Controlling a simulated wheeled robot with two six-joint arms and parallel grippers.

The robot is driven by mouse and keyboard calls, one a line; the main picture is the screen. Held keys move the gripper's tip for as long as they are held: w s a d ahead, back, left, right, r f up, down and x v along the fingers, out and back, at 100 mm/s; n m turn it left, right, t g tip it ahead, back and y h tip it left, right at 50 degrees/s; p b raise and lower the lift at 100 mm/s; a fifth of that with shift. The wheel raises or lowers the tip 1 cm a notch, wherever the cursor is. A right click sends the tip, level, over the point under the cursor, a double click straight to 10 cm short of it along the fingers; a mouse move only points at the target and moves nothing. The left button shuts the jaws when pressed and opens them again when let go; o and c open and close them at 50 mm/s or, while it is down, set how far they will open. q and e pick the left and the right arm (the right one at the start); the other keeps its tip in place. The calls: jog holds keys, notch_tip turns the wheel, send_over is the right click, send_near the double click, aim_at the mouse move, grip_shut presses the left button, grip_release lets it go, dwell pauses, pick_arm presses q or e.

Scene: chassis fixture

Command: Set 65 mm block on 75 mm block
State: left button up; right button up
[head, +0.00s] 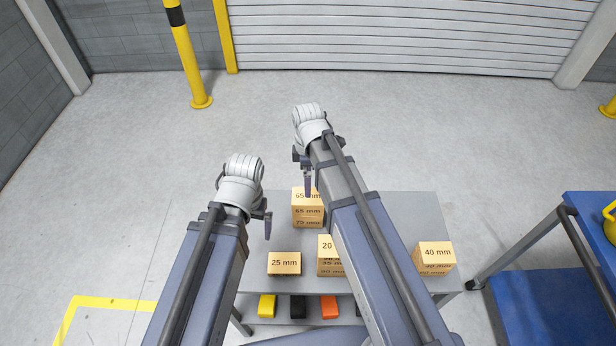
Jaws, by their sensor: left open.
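The 65 mm block (299,203) is a tan wooden cube at the back of the grey table. It appears to rest on the 75 mm block (306,224), whose front label shows just below it. My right gripper (307,184) points down at the 65 mm block's top, with a dark finger overlapping it in the picture. I cannot tell whether it touches the block or how wide its jaws are. My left gripper (267,224) is open and empty, left of the stack and apart from it. My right arm hides part of the table right of the stack.
A 25 mm block (284,262) stands at the front. A stack with a 20 mm block (326,245) on top is partly behind my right arm. A 40 mm block (435,254) is at the right. The grey table (405,210) is bare at back right. A blue cart (540,290) stands right.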

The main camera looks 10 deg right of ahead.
aim_at(308, 202)
pick_arm(q)
notch_tip(308, 202, up, 3)
jog(key=shift+f+p, duration=0.15)
jog(key=shift+p, duration=0.65)
pick_arm(e)
notch_tip(308, 202, up, 3)
jog(key=shift+f, duration=0.1)
pick_arm(q)
jog(key=shift+f, duration=0.15)
pick_arm(e)
jog(key=shift+f, duration=0.2)
notch_tip(308, 202, down, 12)
jog(key=b, duration=1.2)
pick_arm(q)
notch_tip(308, 202, down, 12)
pick_arm(e)
jog(key=shift+r, duration=0.1)
pick_arm(q)
jog(key=shift+r, duration=0.2)
pick_arm(e)
jog(key=shift+r, duration=0.15)
